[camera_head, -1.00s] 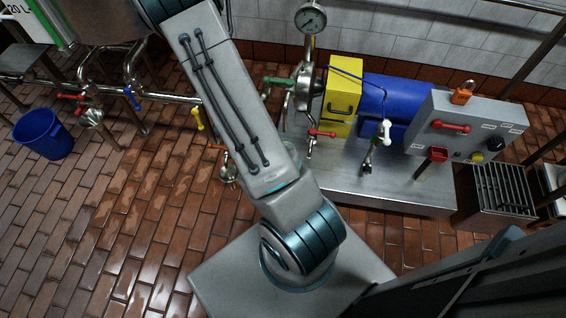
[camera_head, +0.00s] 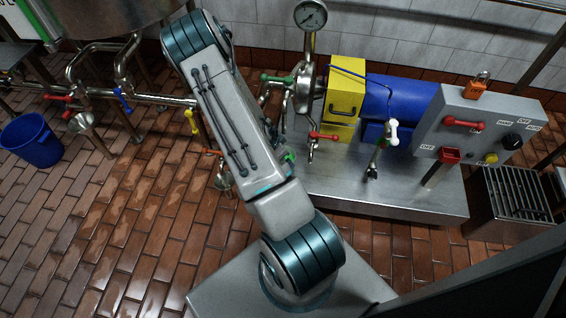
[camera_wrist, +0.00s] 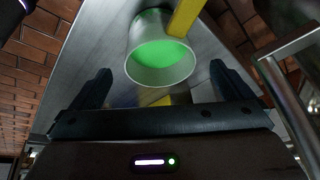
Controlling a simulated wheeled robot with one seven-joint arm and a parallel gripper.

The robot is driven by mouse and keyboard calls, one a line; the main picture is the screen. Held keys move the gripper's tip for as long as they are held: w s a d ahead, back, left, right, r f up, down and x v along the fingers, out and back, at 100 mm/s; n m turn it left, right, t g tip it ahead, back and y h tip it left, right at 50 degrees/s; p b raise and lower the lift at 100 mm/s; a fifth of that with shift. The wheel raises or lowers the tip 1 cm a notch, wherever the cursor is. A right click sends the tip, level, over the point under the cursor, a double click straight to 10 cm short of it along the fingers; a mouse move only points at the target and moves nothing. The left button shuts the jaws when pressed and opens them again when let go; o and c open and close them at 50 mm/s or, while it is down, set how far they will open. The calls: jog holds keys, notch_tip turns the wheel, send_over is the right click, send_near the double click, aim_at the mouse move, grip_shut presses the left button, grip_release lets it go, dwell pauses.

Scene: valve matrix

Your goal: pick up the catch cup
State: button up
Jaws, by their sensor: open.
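A pale grey cup (camera_wrist: 146,76) with a bright green inside shows in the wrist view, its open mouth facing the camera. I take it for the catch cup. My gripper (camera_wrist: 163,84) is open, with one dark finger to the left of the cup and one to the right. The cup appears ahead of and between the fingers, and I see no finger touching it. A yellow bar (camera_wrist: 187,16) crosses the cup's upper right edge. In the head view my own arm hides the gripper, and I cannot make out the cup clearly there.
A steel bench (camera_head: 420,198) carries a yellow box (camera_head: 343,100), a blue motor (camera_head: 398,98) and several valve handles. A grey control box (camera_head: 480,125) stands at right.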

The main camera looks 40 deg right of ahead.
jog(key=b+x, duration=0.2)
jog(key=x, duration=0.3)
jog(key=shift+f, duration=0.3)
jog(key=shift+r, duration=0.1)
jog(key=c, duration=1.2)
jog(key=shift+r, duration=0.1)
